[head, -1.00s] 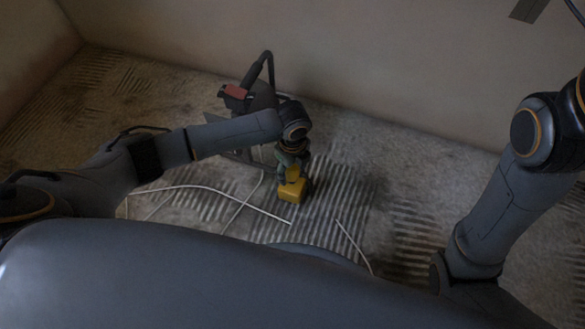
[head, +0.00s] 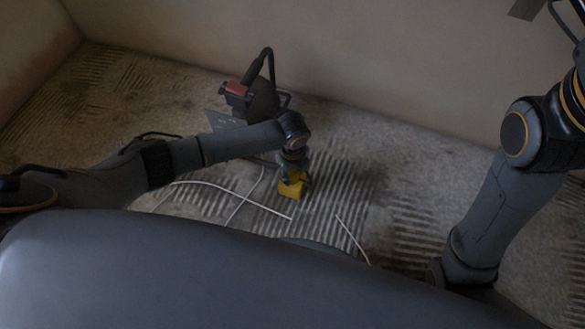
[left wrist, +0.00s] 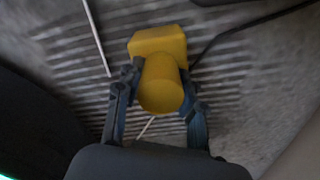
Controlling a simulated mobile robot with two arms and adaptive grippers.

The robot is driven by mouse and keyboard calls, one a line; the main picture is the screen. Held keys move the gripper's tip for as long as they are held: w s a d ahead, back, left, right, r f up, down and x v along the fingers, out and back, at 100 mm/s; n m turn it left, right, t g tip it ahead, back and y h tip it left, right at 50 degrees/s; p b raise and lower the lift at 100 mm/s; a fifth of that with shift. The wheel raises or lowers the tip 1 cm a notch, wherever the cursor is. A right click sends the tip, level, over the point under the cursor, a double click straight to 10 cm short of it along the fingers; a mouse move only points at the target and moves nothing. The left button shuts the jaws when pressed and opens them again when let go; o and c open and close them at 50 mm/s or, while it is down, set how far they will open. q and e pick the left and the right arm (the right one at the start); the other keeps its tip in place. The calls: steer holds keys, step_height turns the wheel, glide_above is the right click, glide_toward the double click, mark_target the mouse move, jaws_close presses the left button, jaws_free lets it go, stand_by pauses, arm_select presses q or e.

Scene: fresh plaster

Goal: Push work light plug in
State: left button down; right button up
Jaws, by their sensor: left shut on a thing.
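My left gripper (head: 293,167) points down at the floor and is shut on a yellow plug. In the left wrist view the plug's round yellow body (left wrist: 161,84) is between the two fingers, against a yellow block (left wrist: 157,42). I cannot tell whether the two are joined or only touching, and no prongs show. The yellow also shows below the gripper in the head view (head: 291,190). A thin black cable (left wrist: 208,47) runs from beside the yellow block to the upper right. My right gripper is out of view.
A dark machine with a red part (head: 235,89) and a tall handle stands behind my left wrist, near the wall. A grey panel (head: 220,119) stands beside it. White lines like thin cables (head: 240,194) lie on the ridged floor. Floor to the right is clear.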

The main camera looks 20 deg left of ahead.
arm_select(q)
steer(key=shift+f, duration=0.2)
steer(key=c, duration=1)
jaws_free()
steer(key=shift+c, duration=0.2)
steer(key=shift+o, duration=1.2)
steer(key=shift+f, duration=0.1)
steer(key=shift+r, duration=0.2)
step_height(320, 180, up, 12)
steer(key=shift+f, duration=0.1)
